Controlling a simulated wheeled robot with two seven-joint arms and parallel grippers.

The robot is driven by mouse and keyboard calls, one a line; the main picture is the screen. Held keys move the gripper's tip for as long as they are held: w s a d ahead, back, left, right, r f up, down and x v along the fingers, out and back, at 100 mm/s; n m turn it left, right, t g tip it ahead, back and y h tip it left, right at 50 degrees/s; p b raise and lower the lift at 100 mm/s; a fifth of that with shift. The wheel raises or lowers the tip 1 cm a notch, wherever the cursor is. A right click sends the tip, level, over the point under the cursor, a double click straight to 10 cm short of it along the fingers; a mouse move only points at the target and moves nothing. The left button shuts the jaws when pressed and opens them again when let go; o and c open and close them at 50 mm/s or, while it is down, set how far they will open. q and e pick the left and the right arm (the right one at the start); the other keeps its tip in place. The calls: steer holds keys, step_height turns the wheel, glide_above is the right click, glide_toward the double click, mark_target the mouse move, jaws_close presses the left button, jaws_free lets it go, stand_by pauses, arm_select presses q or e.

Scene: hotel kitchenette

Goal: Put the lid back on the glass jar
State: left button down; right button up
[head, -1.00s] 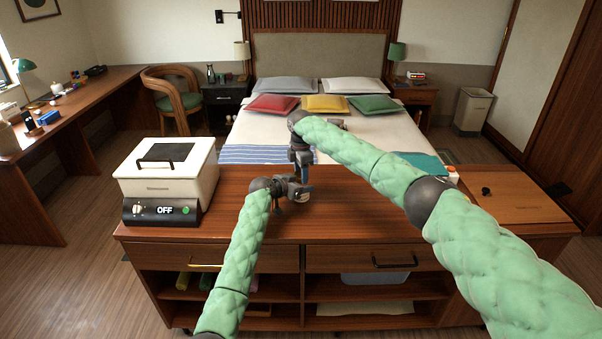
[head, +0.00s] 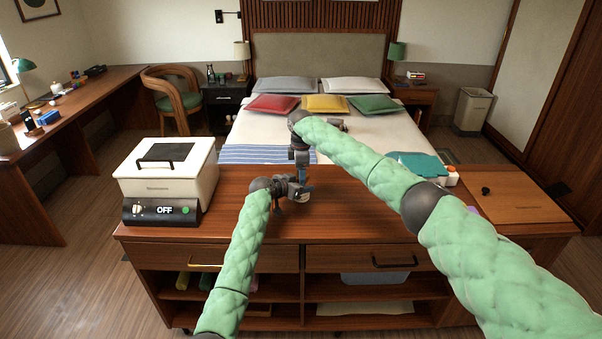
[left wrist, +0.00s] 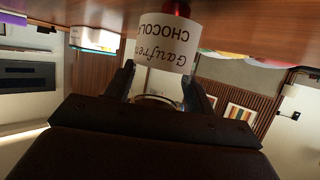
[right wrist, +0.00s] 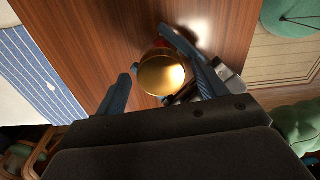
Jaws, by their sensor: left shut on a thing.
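The jar (left wrist: 170,45) has a white label reading "Gaufre…" and "CHOCOL…", upside down in the left wrist view, and stands on the wooden counter. My left gripper (head: 300,190) is shut on the jar from the side; its fingers also flank it in the left wrist view (left wrist: 160,88). The gold lid (right wrist: 161,75) shows as a round disc over the jar. It seems to cover the jar's top, but I cannot tell how well it is seated. My right gripper (right wrist: 163,68) is open above the jar, its fingers on either side of the lid.
A white appliance (head: 168,172) with a control box reading OFF (head: 160,212) stands at the counter's left end. A board with a small dark knob (head: 486,190) and a teal item (head: 422,165) lie at the right. Bare counter surrounds the jar.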

steer(key=shift+r, duration=2.25)
steer(key=shift+a+r, duration=0.1)
steer(key=shift+c, duration=1.4)
steer(key=shift+a+r, duration=0.2)
steer(key=shift+r, duration=0.75)
steer(key=shift+d+r+m, duration=0.3)
steer(key=shift+r+m, duration=0.2)
steer(key=shift+r, duration=0.2)
steer(key=shift+f, duration=4.05)
